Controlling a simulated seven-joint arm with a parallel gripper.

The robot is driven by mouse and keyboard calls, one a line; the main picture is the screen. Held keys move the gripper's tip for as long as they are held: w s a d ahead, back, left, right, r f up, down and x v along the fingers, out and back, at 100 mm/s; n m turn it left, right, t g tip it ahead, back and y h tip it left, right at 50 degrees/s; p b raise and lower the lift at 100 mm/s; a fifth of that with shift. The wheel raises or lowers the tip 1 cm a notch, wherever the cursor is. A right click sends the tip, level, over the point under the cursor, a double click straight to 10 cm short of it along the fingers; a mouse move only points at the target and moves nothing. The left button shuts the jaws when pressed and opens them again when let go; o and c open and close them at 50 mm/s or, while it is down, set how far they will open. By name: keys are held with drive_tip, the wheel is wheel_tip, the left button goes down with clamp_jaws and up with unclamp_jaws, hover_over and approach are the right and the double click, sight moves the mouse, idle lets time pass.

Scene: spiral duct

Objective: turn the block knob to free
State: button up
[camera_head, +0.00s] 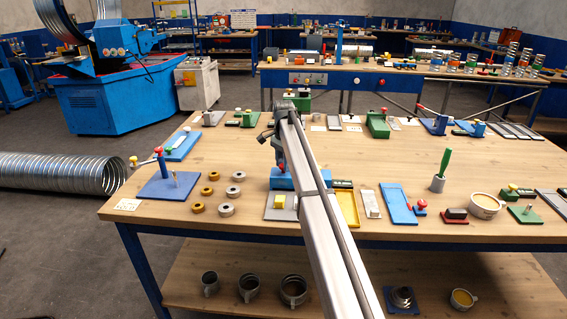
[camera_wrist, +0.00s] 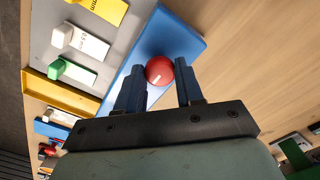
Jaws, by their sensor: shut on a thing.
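The red knob (camera_wrist: 159,69) with a short white mark on it sits on a flat blue block (camera_wrist: 181,41) in the wrist view. My gripper (camera_wrist: 158,82) has one blue finger on each side of the knob and is shut on it. The white mark faces the lower side of the knob, towards my gripper. In the head view the blue block (camera_head: 283,183) lies near the front middle of the table, with my gripper (camera_head: 283,168) over it. Any lettering for the knob's positions cannot be made out.
A grey plate (camera_wrist: 88,12) with yellow, white and green pieces lies beside the block, with a yellow tray (camera_wrist: 62,92) near it. In the head view, several metal rings (camera_head: 227,210) and a blue plate with a lever (camera_head: 160,188) are left of my arm.

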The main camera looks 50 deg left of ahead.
drive_tip(key=c, duration=0.4)
drive_tip(key=shift+c, duration=0.2)
drive_tip(key=shift+n, duration=0.3)
drive_tip(key=n, duration=0.3)
drive_tip(key=shift+n, duration=0.4)
drive_tip(key=n, duration=0.9)
drive_tip(key=shift+n, duration=2.2)
